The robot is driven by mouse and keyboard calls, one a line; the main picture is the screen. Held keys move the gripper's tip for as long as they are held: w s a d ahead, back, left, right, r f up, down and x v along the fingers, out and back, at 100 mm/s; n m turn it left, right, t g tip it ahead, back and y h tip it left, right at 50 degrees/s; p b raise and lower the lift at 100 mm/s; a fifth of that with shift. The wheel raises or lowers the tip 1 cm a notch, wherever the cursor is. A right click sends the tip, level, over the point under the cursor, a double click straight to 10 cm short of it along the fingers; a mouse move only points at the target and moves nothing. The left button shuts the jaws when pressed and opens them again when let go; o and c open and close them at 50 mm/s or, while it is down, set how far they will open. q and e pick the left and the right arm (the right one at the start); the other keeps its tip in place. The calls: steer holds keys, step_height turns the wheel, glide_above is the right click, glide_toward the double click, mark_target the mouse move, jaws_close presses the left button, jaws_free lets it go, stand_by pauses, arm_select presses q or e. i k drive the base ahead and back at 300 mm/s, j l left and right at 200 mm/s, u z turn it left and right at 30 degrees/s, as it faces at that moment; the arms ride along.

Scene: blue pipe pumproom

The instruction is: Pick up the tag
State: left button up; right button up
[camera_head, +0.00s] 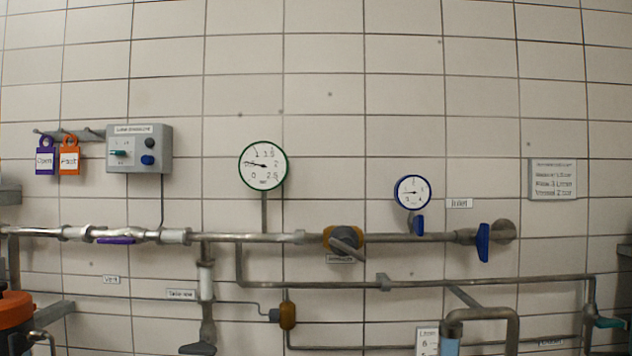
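Two tags hang side by side from a grey hook rail (75,133) on the tiled wall at the left. The purple tag (45,170) is on the left and has a white label that seems to read "Open". The orange tag (69,171) is on its right, with a white label whose text is too blurred to read surely. Both hang upright by loops at their tops. Neither of my grippers shows in the head view.
A grey control box (139,160) stands just right of the tags. Pipes (270,238) with several valves run across the wall below. A green-rimmed gauge (263,165) and a blue-rimmed gauge (412,192) stand above them. An orange-topped object (14,309) is at lower left.

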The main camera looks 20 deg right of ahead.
mark_target(69, 159)
steer(key=i+j+z, duration=0.1)
steer(key=j+z, duration=0.25)
steer(key=j, duration=0.4)
steer(key=j+z, duration=0.35)
steer(key=j, duration=0.35)
